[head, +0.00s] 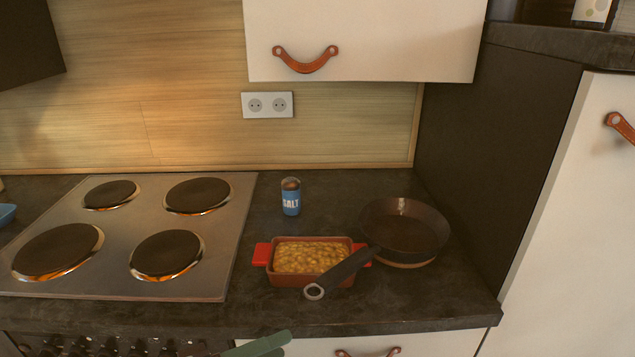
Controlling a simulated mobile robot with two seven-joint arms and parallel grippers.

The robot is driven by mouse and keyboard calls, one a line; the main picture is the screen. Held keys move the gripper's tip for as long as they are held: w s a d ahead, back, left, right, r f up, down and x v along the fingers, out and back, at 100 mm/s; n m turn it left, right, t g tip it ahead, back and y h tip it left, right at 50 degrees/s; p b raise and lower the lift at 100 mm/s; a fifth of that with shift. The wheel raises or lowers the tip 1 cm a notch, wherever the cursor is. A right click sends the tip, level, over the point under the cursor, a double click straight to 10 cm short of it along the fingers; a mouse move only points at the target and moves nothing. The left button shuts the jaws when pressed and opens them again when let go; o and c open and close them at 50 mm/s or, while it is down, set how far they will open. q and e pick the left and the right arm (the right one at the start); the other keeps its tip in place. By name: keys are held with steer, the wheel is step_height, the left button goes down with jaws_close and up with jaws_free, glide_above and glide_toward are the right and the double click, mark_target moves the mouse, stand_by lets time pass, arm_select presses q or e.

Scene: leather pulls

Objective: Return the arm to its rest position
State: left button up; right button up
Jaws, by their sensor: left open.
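My left gripper (268,346) shows only in part at the bottom edge of the head view, as greenish fingers below the counter's front edge. It is open, and I see nothing between its fingers. It is apart from the baking dish and the pan above it in the picture. The rest of my left arm is mostly out of view. My right gripper is not in view.
A red baking dish (290,281) of yellow food sits under the handle of a dark frying pan (405,230). A blue salt shaker (290,197) stands behind. The stove (118,235) is left. A lower drawer's leather pull (368,353) is near my gripper.

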arm_select(q)
steer(key=a+f+m+t+y+p, duration=0.1)
steer(key=a+f+y+p, duration=0.15)
steer(key=f, duration=0.35)
steer(key=a+f+m+t+y+p, duration=0.1)
steer(key=a+f+y+p, duration=0.1)
steer(key=a+f+y, duration=0.3)
steer(key=s+a+f+m+g+y+p, duration=0.1)
steer(key=s+a+f+m+y+p, duration=0.1)
steer(key=s+f, duration=0.8)
steer(key=shift+a+f+m+y+p, duration=0.15)
steer(key=shift+f+m+y+p, duration=0.15)
steer(key=shift+m+y, duration=0.65)
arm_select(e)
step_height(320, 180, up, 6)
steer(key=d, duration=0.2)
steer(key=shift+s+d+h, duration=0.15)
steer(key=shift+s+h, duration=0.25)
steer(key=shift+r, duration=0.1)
